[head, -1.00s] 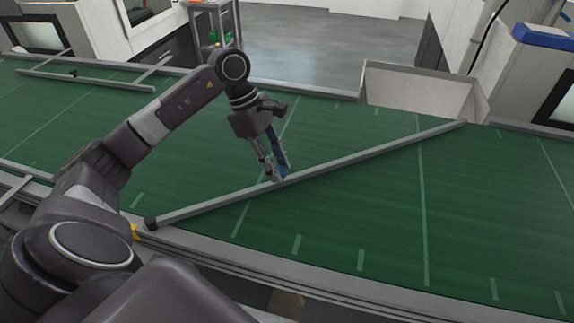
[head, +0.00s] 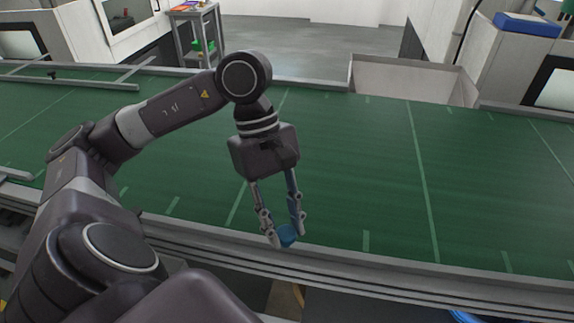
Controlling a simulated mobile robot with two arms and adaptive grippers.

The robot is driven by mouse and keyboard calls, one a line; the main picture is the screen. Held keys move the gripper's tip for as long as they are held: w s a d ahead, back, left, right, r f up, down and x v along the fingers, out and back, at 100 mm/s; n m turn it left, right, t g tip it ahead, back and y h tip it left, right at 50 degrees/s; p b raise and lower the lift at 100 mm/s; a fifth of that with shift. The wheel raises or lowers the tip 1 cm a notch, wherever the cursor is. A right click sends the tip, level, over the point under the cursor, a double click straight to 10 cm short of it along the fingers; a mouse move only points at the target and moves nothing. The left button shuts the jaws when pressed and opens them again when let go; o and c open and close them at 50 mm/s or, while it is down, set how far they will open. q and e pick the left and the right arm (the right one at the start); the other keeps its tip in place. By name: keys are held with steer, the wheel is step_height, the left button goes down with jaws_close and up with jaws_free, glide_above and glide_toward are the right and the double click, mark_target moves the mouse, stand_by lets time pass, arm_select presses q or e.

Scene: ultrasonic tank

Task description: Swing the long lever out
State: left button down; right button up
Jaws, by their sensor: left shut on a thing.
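My left gripper (head: 281,236) is at the near edge of the green conveyor. Its two fingers point down and are shut on a round blue knob (head: 288,235), which seems to belong to the long lever. The grey lever no longer crosses the belt. It appears to lie along the near rail, where I cannot clearly tell it from the rail, and my arm hides part of the left side. My right gripper is not in view.
The green belt (head: 350,160) is clear in the middle. The grey near rail (head: 420,268) runs along its front edge. A pale open chute (head: 400,80) stands at the far edge. Another grey bar frame (head: 85,80) lies over the belt at far left.

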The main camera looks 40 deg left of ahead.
arm_select(q)
steer(key=shift+s+d, duration=0.1)
steer(key=shift+s, duration=0.15)
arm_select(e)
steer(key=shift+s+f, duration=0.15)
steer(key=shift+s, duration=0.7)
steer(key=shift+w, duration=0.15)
arm_select(q)
steer(key=c, duration=1.8)
jaws_free()
steer(key=shift+s, duration=0.1)
steer(key=shift+o, duration=1.3)
steer(key=shift+s+d, duration=0.1)
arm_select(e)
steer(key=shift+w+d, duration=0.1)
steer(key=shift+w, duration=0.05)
